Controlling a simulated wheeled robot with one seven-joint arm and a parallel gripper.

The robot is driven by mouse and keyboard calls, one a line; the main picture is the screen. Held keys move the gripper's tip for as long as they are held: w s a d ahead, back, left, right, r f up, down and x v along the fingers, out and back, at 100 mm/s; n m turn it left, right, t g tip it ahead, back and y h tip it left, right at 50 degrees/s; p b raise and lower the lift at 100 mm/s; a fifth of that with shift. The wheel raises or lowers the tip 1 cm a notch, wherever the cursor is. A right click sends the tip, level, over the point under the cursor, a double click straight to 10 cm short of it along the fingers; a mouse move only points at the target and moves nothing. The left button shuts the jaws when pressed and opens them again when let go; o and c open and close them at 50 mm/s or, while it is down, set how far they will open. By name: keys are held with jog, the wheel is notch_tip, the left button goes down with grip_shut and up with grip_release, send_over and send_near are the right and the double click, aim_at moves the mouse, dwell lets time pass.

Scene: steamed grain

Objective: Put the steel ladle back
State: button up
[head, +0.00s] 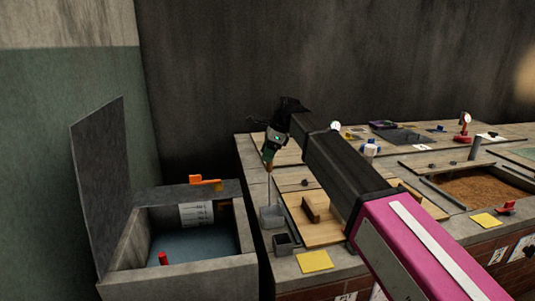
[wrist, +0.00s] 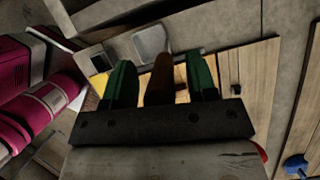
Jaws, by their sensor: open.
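The steel ladle (head: 271,216) has a square grey scoop, low at the counter's left edge in the head view. Its thin shaft rises nearly upright to my gripper (head: 269,157). In the wrist view the scoop (wrist: 150,42) shows beyond the fingertips, and the brown handle (wrist: 160,80) stands between the green fingers of my gripper (wrist: 161,78). My gripper is open, with a visible gap on both sides of the handle. Whether the scoop rests on the counter, I cannot tell.
A small dark square container (head: 284,244) stands just in front of the scoop. A wooden board with a block (head: 317,207) lies to the right, with a yellow square (head: 314,261) in front. An open-lidded basin (head: 128,247) stands left. A brown-filled tray (head: 487,188) is far right.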

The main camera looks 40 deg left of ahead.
jog(key=v, duration=1.2)
